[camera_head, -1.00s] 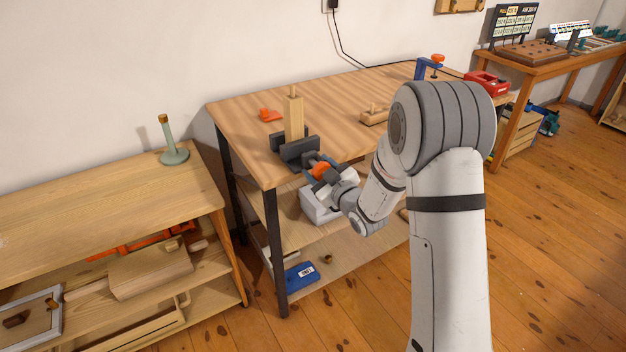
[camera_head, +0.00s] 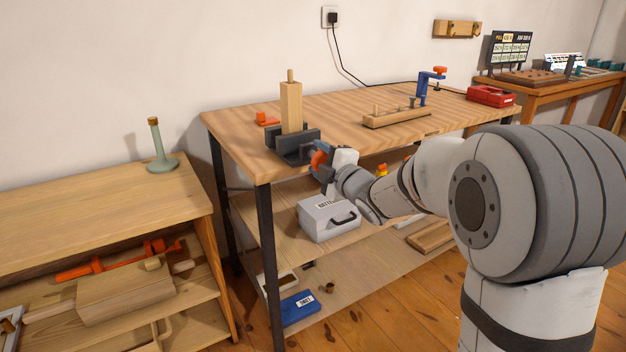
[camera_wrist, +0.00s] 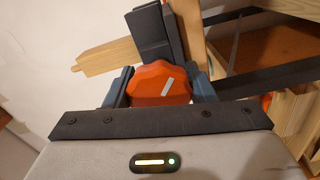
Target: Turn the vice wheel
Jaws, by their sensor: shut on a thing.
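The vice (camera_head: 293,148) is dark grey and sits at the front left corner of the wooden workbench. A wooden post (camera_head: 291,108) stands upright between its jaws. The orange vice wheel (camera_head: 318,159) is on the vice's front side, partly hidden by my gripper (camera_head: 322,160). In the wrist view, the orange wheel (camera_wrist: 160,84), with a pale mark on it, lies between the two blue-grey fingers of my gripper (camera_wrist: 160,88). The fingers are shut on the wheel, one on each side.
The workbench top (camera_head: 350,102) holds a wooden block with pegs (camera_head: 397,118), a blue clamp (camera_head: 424,88) and a red box (camera_head: 490,96). A grey case (camera_head: 329,219) stands on the shelf below. A low shelf unit (camera_head: 90,215) with a green stand (camera_head: 160,150) is at the left.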

